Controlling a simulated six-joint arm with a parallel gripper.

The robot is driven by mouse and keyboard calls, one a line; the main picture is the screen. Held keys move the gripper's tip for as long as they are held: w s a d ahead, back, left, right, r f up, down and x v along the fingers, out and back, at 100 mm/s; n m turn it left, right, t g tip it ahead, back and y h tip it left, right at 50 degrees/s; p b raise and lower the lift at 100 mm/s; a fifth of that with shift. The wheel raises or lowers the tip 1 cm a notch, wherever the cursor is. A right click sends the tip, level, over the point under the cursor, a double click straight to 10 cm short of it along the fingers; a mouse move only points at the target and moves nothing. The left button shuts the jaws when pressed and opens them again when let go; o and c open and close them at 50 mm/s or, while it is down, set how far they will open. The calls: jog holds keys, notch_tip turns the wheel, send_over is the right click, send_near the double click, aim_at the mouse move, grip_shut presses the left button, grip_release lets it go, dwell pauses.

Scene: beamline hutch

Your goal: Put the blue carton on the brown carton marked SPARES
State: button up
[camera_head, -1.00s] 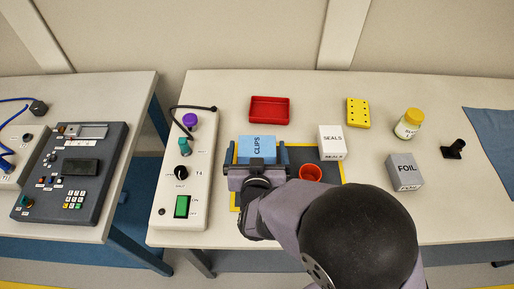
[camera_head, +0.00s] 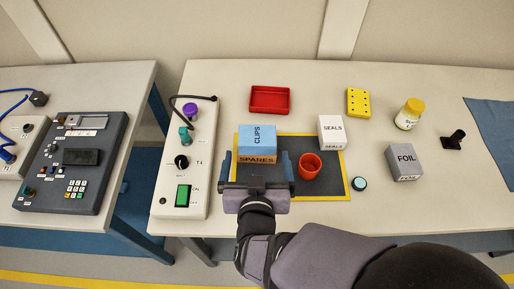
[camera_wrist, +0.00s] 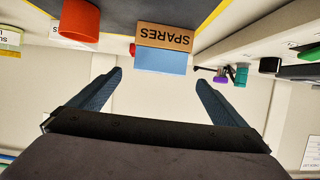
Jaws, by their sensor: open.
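The blue carton (camera_head: 258,138), marked CLIPS, rests on top of the brown carton marked SPARES (camera_head: 257,160), which stands on the dark mat. In the wrist view the blue carton (camera_wrist: 161,61) and the brown carton (camera_wrist: 165,37) appear upside down, in contact and roughly lined up. My gripper (camera_head: 257,168) is open and empty, on the near side of the two cartons. In the wrist view its fingers (camera_wrist: 160,80) are spread wide, with a gap between them and the cartons.
On the dark mat (camera_head: 328,181) a red cup (camera_head: 310,167) stands right of the cartons. The white SEALS carton (camera_head: 331,132), a red tray (camera_head: 270,99) and a yellow block (camera_head: 358,102) lie farther back. A control box (camera_head: 186,160) with knobs stands at left.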

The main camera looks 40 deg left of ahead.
jog(key=shift+v, duration=1)
jog(key=w+d+f+m+g+h+p, duration=0.1)
jog(key=w+d+m+g+h+p, duration=0.4)
jog(key=w+d, duration=1.1)
jog(key=s+d+r+m+g+h+p, duration=0.1)
jog(key=s+d+m+g+h, duration=0.1)
jog(key=d, duration=1)
jog(key=s+d+r+m+g+h+p, duration=0.1)
jog(key=s+d, duration=0.4)
jog(key=d, duration=0.7)
jog(key=shift+s+d+m+g+h+p, duration=0.25)
jog(key=shift+d+m+g+h+p, duration=0.2)
jog(key=shift+g+h, duration=0.35)
